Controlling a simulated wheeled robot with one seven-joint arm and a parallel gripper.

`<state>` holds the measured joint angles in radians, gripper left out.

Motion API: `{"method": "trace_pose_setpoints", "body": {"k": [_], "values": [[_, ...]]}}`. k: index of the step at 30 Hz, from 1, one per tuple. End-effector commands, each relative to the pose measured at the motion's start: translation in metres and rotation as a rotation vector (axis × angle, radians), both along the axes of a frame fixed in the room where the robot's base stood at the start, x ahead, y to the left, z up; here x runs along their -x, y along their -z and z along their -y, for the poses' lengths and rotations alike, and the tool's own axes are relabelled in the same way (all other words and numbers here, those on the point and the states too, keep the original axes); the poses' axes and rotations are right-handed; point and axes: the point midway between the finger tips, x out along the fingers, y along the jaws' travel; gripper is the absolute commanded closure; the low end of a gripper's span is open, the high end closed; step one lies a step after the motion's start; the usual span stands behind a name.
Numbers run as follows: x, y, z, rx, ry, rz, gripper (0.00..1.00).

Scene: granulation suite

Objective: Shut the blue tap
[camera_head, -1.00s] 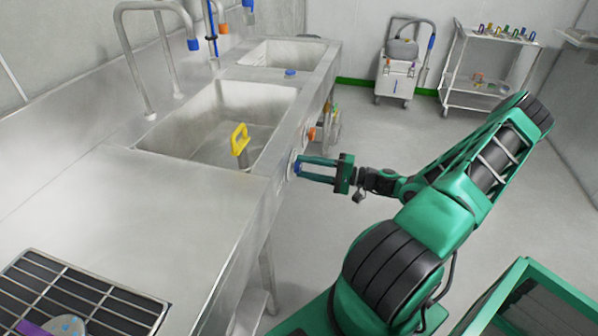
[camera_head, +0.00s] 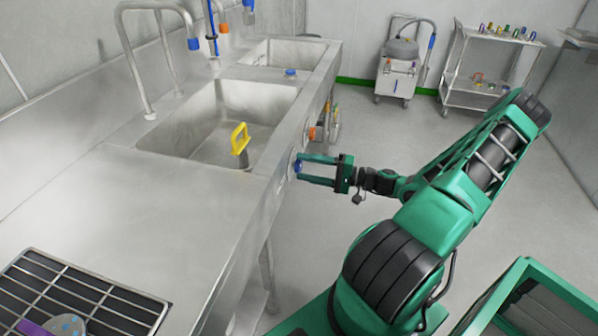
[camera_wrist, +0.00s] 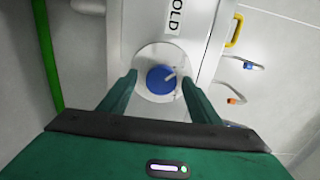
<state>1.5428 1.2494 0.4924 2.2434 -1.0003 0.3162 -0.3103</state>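The blue tap (camera_wrist: 161,79) is a round knob with a pale pointer line, set on a white round plate (camera_wrist: 148,56) on the sink's front panel. A label ending in "OLD" is beside it in the wrist view. In the head view the tap (camera_head: 298,166) is small, at the front edge of the steel sink unit, partly hidden by my fingers. My gripper (camera_head: 318,170) is open and faces the panel. In the wrist view my gripper's fingers (camera_wrist: 158,92) stand on either side of the knob, with visible gaps. Contact is not visible.
An orange knob (camera_head: 312,133) sits farther along the same panel. A yellow-handled tool (camera_head: 240,140) stands in the near basin (camera_head: 190,125). A wheeled machine (camera_head: 397,75) and a trolley (camera_head: 475,88) stand at the back.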

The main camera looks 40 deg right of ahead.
Motion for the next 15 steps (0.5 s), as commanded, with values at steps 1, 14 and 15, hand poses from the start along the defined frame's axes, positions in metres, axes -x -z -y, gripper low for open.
{"method": "trace_pose_setpoints", "body": {"k": [1,14,15], "values": [[0.000,0.000,0.000,0.001,0.001,0.001,0.43],[0.031,0.000,0.026,0.002,0.005,0.001,0.43],[0.037,0.000,0.031,0.002,0.006,0.001,0.43]]}}
